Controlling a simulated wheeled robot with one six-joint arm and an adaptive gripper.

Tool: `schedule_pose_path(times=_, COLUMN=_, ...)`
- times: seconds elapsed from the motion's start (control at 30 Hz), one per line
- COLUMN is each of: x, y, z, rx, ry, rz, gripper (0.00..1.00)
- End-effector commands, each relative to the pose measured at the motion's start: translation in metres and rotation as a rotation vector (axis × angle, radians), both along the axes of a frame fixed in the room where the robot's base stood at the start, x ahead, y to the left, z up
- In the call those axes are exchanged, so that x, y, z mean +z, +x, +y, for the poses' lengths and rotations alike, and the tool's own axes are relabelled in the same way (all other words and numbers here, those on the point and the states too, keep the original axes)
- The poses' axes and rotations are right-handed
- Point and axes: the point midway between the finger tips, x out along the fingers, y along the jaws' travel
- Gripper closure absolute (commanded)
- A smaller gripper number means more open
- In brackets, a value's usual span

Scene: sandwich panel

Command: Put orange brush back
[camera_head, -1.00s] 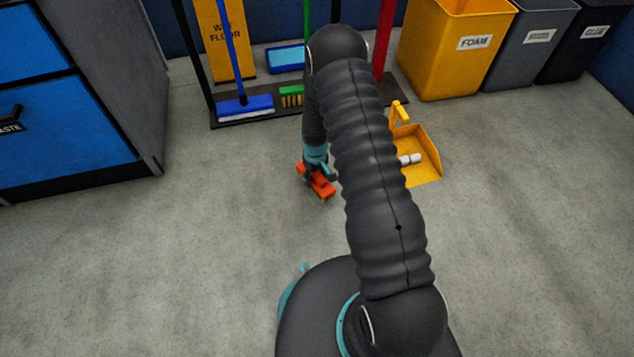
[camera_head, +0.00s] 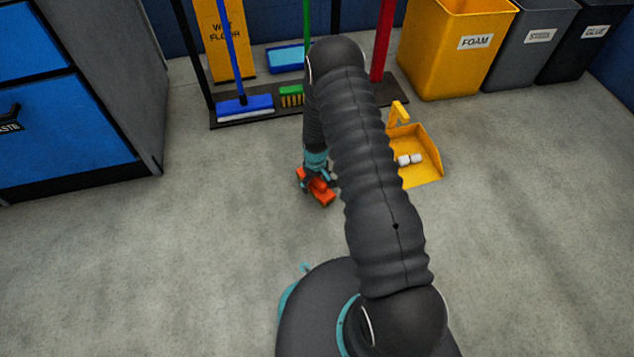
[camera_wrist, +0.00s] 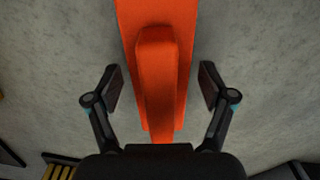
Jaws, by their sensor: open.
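The orange brush (camera_head: 320,193) lies on the grey floor in the head view, just below my gripper (camera_head: 317,178). In the wrist view the brush (camera_wrist: 163,75) runs from the top edge down the middle, with its raised handle facing the camera. My gripper (camera_wrist: 160,90) is open, with one finger on each side of the brush and a gap between each finger and the brush. The far end of the brush is cut off by the top of the wrist view. My arm hides part of the area around the brush in the head view.
A dark rack (camera_head: 262,115) at the back holds a blue broom (camera_head: 245,106) and a green brush (camera_head: 291,96). A yellow dustpan (camera_head: 424,160) with white pieces lies right of my arm. Bins (camera_head: 450,50) stand back right and a blue-fronted cabinet (camera_head: 60,125) stands left. The floor between is clear.

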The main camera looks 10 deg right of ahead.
Motion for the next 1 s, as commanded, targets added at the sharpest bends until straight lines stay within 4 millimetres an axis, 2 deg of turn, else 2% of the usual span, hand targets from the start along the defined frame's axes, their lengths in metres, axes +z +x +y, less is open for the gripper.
schedule_pose_path(times=0.17, x=0.008, y=0.001, z=0.000, rx=0.000, ry=0.000, rz=-0.001, gripper=0.18)
schedule_pose_path(times=0.27, x=0.023, y=0.001, z=0.000, rx=0.000, ry=0.000, rz=-0.002, gripper=0.18)
schedule_pose_path(times=0.6, x=0.090, y=0.001, z=0.000, rx=0.000, ry=0.000, rz=-0.002, gripper=0.18)
schedule_pose_path(times=1.0, x=0.133, y=0.002, z=0.000, rx=-0.004, ry=0.000, rz=-0.009, gripper=0.18)
